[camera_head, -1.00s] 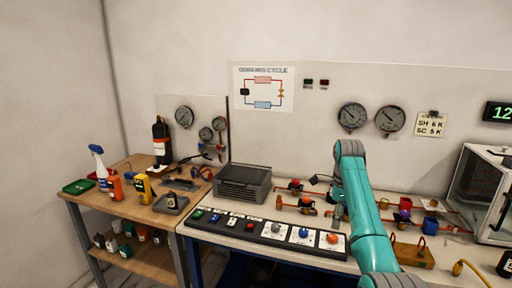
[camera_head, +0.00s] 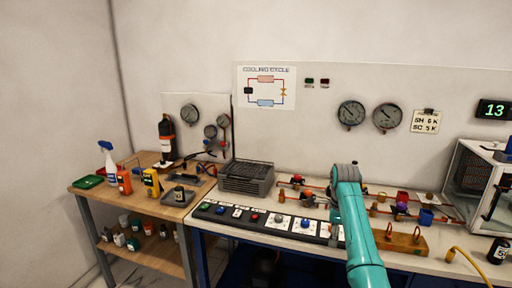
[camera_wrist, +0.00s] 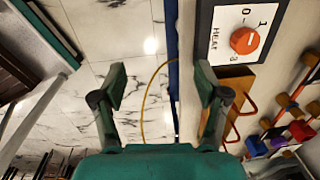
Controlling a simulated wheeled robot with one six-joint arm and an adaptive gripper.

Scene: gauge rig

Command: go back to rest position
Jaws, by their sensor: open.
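My teal arm (camera_head: 355,225) stands in front of the right part of the bench in the head view, and its end is hidden there. In the wrist view my gripper (camera_wrist: 160,88) is open, with its two dark green fingers wide apart and nothing between them. Below the fingers are the marble floor and the bench's front edge.
The control panel (camera_head: 255,220) runs along the bench front. A grey basket (camera_head: 246,178) stands behind it. Pipes and valves lie to the right, beside a glass-fronted box (camera_head: 470,175). A wooden side table (camera_head: 150,203) with bottles and tools stands left. A yellow hose (camera_head: 465,257) hangs at right.

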